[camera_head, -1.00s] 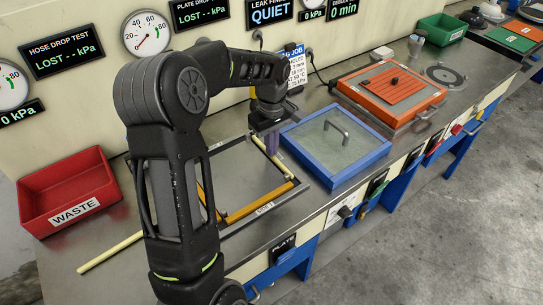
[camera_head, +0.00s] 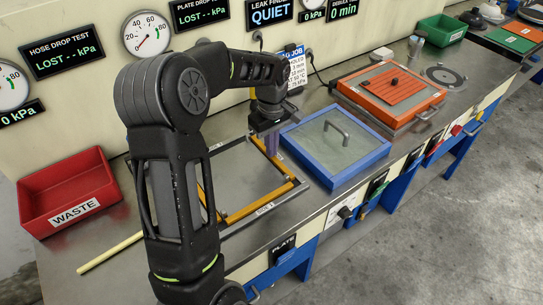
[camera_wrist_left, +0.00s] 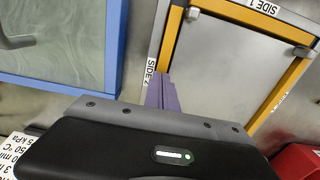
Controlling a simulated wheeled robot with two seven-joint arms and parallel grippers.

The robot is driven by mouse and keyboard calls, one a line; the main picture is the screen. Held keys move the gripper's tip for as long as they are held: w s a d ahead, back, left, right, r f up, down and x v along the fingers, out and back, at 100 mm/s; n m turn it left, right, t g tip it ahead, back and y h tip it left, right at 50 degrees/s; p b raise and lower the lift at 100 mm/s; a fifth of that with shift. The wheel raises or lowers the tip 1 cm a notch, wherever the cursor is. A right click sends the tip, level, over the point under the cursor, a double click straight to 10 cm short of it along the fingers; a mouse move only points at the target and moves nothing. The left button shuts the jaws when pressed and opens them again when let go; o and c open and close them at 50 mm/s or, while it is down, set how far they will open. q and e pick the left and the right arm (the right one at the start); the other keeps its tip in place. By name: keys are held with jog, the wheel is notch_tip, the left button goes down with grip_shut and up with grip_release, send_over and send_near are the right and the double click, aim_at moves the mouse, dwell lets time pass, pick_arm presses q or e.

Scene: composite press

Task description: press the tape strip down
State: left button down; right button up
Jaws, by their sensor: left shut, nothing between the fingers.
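The plate (camera_head: 235,172) lies on the bench inside a dark frame, with yellow-orange tape strips along its edges. The strip on the right edge (camera_head: 279,168) now looks orange along its visible length. It also shows in the wrist view beside the SIDE 2 label (camera_wrist_left: 169,42). My left gripper (camera_head: 272,143) has purple fingers, shut and empty, low over the far end of this strip. The fingers (camera_wrist_left: 162,92) cover part of the strip in the wrist view; I cannot tell whether they touch it. My left arm hides the plate's left part. My right gripper is not in view.
A loose pale strip (camera_head: 111,253) lies on the bench at front left, near the red WASTE bin (camera_head: 68,190). A blue framed glass lid (camera_head: 336,143) with a handle stands close right of the plate. An orange-topped press (camera_head: 390,92) is farther right.

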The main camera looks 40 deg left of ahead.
pick_arm(q)
jog(key=shift+s, duration=0.1)
dwell(0.3)
notch_tip(320, 180, up, 7)
jog(key=p, duration=0.5)
jog(key=shift+f, duration=0.1)
dwell(0.4)
